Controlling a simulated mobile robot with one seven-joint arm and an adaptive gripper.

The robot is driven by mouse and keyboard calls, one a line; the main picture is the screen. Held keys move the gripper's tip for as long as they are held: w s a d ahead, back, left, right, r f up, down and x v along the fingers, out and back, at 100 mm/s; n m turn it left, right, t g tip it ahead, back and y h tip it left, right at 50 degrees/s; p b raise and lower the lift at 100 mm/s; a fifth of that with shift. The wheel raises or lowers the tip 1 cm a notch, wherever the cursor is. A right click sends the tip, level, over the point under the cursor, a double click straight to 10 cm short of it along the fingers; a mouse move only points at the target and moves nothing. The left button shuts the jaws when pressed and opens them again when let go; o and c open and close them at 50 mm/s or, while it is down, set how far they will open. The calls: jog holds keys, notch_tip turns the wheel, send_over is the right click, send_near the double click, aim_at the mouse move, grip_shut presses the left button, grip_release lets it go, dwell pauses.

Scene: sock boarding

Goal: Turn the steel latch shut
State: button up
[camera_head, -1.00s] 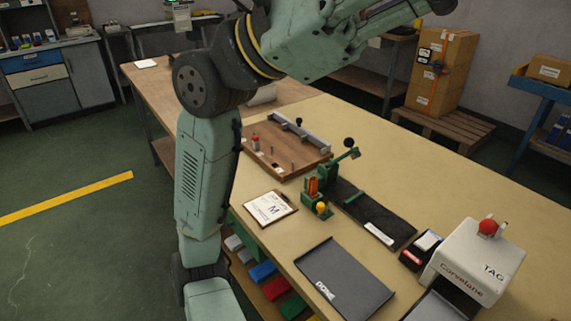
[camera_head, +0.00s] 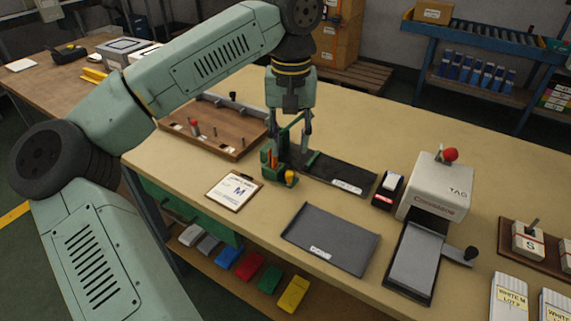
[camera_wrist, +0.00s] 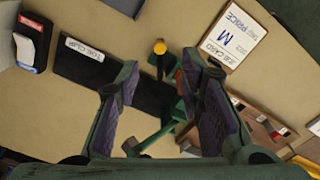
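My gripper (camera_head: 292,137) is pointed down over the green clamp stand (camera_head: 270,166), with its fingers apart around the upper part of the stand. In the wrist view my gripper (camera_wrist: 160,68) is open, with a yellow-topped post (camera_wrist: 160,48) and green clamp parts (camera_wrist: 160,133) seen between and below the fingers. I see no grip on anything. I cannot pick out the steel latch for certain. A grey metal bar (camera_head: 228,109) with a black knob (camera_head: 233,96) lies along the back of the wooden board (camera_head: 212,146), left of my gripper.
A black labelled mat (camera_head: 340,174) lies right of the clamp, with a clipboard (camera_head: 233,190) in front. A dark tray (camera_head: 330,239) sits near the front edge. The white Corvelane press (camera_head: 437,185) stands to the right.

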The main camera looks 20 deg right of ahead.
aim_at(289, 173)
notch_tip(289, 173, down, 7)
jog(key=shift+f+p, duration=0.15)
jog(key=shift+p, duration=0.35)
jog(key=shift+c, duration=0.5)
grip_shut()
